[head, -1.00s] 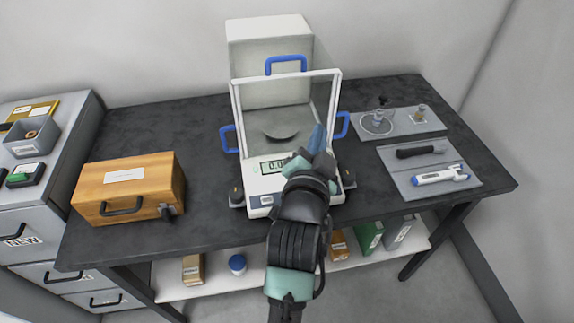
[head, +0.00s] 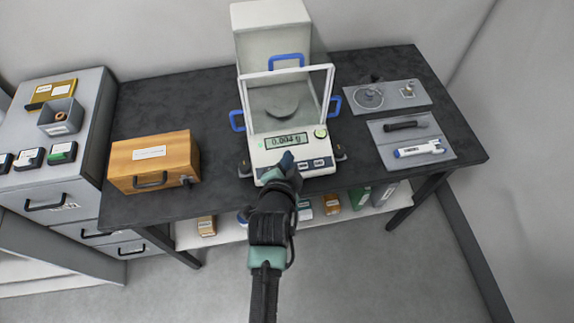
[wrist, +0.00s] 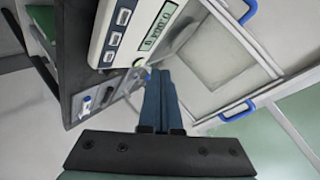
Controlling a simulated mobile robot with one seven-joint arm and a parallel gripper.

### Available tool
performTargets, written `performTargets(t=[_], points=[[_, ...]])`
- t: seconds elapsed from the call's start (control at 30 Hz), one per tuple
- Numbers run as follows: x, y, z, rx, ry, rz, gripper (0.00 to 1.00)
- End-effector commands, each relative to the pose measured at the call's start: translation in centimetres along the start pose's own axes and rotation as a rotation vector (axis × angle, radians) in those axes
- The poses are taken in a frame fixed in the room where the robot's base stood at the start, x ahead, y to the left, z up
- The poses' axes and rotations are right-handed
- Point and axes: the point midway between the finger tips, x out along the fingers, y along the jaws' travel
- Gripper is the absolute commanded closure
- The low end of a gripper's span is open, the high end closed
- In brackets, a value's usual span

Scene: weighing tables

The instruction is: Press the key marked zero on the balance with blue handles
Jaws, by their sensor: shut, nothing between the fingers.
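The balance (head: 258,157) with blue handles stands on the dark table, with a clear front pane and a round pan inside. Its display (head: 286,141) appears to read 0.004 g. Dark keys (head: 302,164) lie in a row on its front panel; their marks are too small to read. The keys (wrist: 115,40) also show at the upper left in the wrist view. My gripper (head: 287,158) is shut and empty, over the front panel, hiding its left-middle part. Its blue fingers (wrist: 160,90) point past the panel in the wrist view. I cannot tell whether they touch it.
A wooden case (head: 155,165) stands left of the balance. Two grey trays with small items, a rear one (head: 388,104) and a front one (head: 405,150), lie right of it. A drawer cabinet (head: 60,180) stands at the far left. Bare tabletop separates these.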

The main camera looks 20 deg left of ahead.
Motion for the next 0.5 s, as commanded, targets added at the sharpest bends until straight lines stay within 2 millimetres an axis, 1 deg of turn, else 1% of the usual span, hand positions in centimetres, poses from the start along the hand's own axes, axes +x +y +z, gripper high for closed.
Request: performTargets(t=[0.27,0.5], points=[[0.8,0.7,0.6,-0.001,0.0,0.0,1.0],[2.9,2.3,2.2,-0.001,0.001,-0.001,1.0]])
